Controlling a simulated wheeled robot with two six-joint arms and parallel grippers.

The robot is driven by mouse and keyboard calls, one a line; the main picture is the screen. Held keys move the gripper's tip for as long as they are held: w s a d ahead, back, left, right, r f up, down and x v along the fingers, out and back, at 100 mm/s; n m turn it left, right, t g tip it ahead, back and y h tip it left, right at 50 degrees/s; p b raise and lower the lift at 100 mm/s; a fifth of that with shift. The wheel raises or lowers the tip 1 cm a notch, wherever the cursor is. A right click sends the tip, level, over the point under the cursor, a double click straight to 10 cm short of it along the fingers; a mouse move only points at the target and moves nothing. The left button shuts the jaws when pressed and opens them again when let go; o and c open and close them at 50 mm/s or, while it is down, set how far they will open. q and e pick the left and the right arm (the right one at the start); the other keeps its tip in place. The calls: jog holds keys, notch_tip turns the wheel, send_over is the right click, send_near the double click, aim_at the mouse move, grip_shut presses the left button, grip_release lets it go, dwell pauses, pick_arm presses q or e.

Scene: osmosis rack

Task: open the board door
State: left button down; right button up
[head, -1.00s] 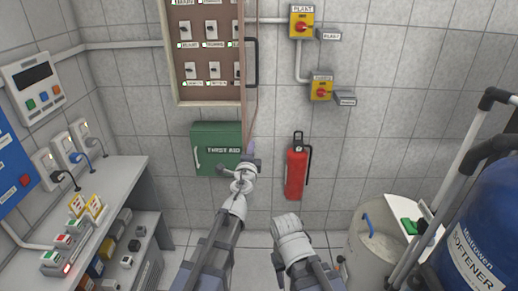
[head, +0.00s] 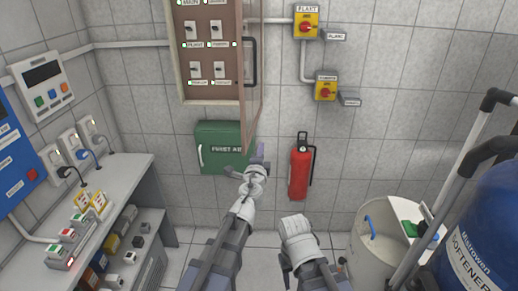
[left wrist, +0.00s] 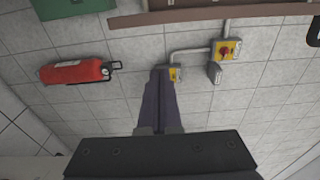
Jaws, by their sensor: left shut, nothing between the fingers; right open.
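The board (head: 174,60) is a brown-framed case on the wall with several labelled switches, at the top of the head view. Its see-through door (head: 257,105) stands swung out at the board's right side, seen nearly edge-on, with a black handle (head: 254,62). My left gripper (head: 260,153), also in the left wrist view (left wrist: 161,85), is shut and empty, near the door's lower end; I cannot tell if they touch. A brown edge (left wrist: 215,13) crosses the top of the wrist view. My right gripper (head: 297,226) is low in the middle, its fingers hard to make out.
A green first aid box (head: 222,150) and a red extinguisher (head: 300,172) hang below. Yellow switch boxes (head: 306,24) (head: 325,88) are right of the door. A bench (head: 120,180) stands left; a blue softener tank (head: 485,230) and a pale round tank (head: 375,250) stand right.

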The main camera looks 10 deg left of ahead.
pick_arm(q)
jog(key=s+a, duration=0.4)
jog(key=s, duration=0.4)
jog(key=s+a+f+n+g+y, duration=0.35)
jog(key=a+f+n+y, duration=0.2)
jog(key=n, duration=0.35)
jog(key=s+f+n+g, duration=0.4)
jog(key=s+f+g, duration=0.15)
jog(key=f, duration=0.35)
jog(key=s+d+f+g+h, duration=0.1)
jog(key=s+d+f+g, duration=0.1)
jog(key=s, duration=0.3)
jog(key=s+d+f+n+g+h, duration=0.1)
jog(key=s+d+f+g, duration=0.2)
jog(key=s+d+g, duration=0.1)
jog(key=s+d+f+g+h, duration=0.1)
jog(key=s+d+f+g, duration=0.1)
jog(key=s, duration=0.4)
jog(key=shift+s+d+f+n+g+h, duration=0.2)
jog(key=shift+d+n+g+h, duration=0.15)
jog(key=shift+d+g, duration=0.4)
jog(key=shift+w, duration=0.15)
